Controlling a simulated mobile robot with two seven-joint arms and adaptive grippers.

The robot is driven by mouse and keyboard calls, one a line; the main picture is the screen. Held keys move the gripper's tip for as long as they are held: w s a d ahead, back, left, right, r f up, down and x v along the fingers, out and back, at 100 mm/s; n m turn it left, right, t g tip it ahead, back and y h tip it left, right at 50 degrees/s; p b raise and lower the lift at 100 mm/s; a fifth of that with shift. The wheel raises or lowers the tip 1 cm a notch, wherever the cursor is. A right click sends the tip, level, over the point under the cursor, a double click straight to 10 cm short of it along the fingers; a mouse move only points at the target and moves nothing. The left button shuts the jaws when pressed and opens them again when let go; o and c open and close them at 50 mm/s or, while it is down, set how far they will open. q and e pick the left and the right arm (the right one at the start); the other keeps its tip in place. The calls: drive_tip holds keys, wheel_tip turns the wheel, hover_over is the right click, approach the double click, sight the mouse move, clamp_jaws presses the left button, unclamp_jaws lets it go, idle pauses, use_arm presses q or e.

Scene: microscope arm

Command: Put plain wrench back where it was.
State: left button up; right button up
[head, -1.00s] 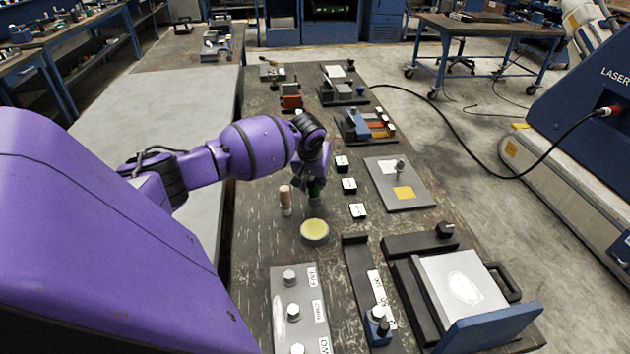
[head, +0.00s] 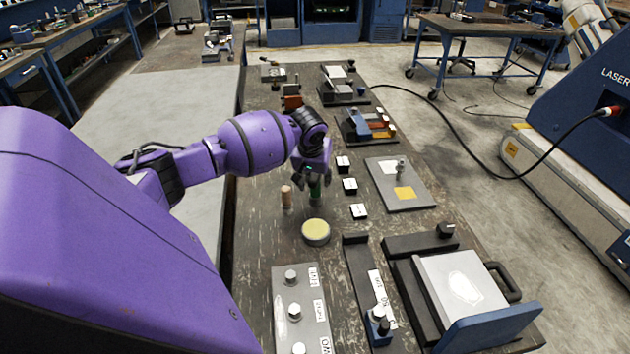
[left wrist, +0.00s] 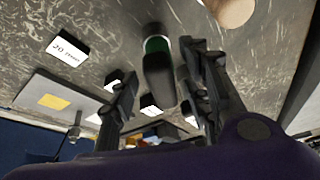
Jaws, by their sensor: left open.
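An upright tool with a dark handle and a green band (head: 315,195) stands on the bench just under my left gripper (head: 313,181). I cannot tell whether it is the plain wrench. The left gripper is open, its fingers apart near the tool's upper end. In the left wrist view the dark handle (left wrist: 158,72) shows between the open fingers (left wrist: 165,65), with no clear grip on it. A tool with a wooden handle (head: 286,198) stands to its left. No other thing is clearly a wrench. My right gripper does not show.
A round yellow-topped tin (head: 316,232) stands close in front. Several small labelled blocks (head: 350,186) are to the right, then a grey plate (head: 415,193). A plate with labelled bolts (head: 282,270) and a black-framed fixture (head: 400,290) fill the near bench.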

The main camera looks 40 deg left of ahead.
use_arm(q)
drive_tip(key=p+v, duration=0.1)
drive_tip(key=v, duration=0.9)
